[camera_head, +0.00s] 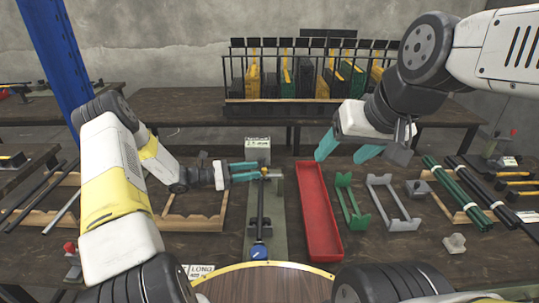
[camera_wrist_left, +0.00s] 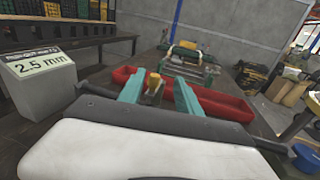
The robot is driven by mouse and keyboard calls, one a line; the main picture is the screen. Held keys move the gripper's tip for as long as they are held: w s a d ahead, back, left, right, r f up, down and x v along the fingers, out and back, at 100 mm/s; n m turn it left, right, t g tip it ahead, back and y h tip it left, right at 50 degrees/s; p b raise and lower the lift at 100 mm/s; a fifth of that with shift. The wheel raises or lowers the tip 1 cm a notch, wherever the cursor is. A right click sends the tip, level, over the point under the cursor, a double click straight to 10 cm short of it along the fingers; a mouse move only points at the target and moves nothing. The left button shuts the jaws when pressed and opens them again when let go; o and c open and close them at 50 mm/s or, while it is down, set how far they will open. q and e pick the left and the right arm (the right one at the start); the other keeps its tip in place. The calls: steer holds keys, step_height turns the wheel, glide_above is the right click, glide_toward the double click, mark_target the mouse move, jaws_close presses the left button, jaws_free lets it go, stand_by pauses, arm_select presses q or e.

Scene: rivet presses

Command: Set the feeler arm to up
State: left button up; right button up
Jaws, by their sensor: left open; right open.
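A grey-green bench fixture (camera_head: 281,222) lies lengthwise in front of a sign block (camera_head: 256,150), which reads 2.5 mm in the left wrist view (camera_wrist_left: 45,68). A small yellow-topped part (camera_head: 264,171), perhaps the feeler arm's tip, stands at the fixture's far end. My left gripper (camera_head: 257,171) is open beside it. In the left wrist view the yellow top (camera_wrist_left: 154,80) shows between the two teal fingers, with no visible grip. Whether the arm is up or down is unclear. My right gripper (camera_head: 345,153) is open and empty above the red tray's right side.
A long red tray (camera_head: 334,247) lies right of the fixture. Green (camera_head: 347,202) and grey (camera_head: 392,203) cradles stand further right, then dark rods (camera_head: 459,195). A blue round part (camera_head: 259,250) sits at the fixture's near end. A rack (camera_head: 300,111) stands on the back table.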

arm_select(q)
steer(key=shift+n, duration=0.3)
steer(key=shift+w+f+x, duration=0.15)
steer(key=shift+w+x, duration=0.05)
steer(key=shift+x, duration=1.75)
steer(key=shift+w+f+x, duration=0.1)
steer(key=shift+w+x, duration=0.1)
steer(key=shift+x, duration=1.75)
steer(key=shift+a, duration=0.15)
jaws_close()
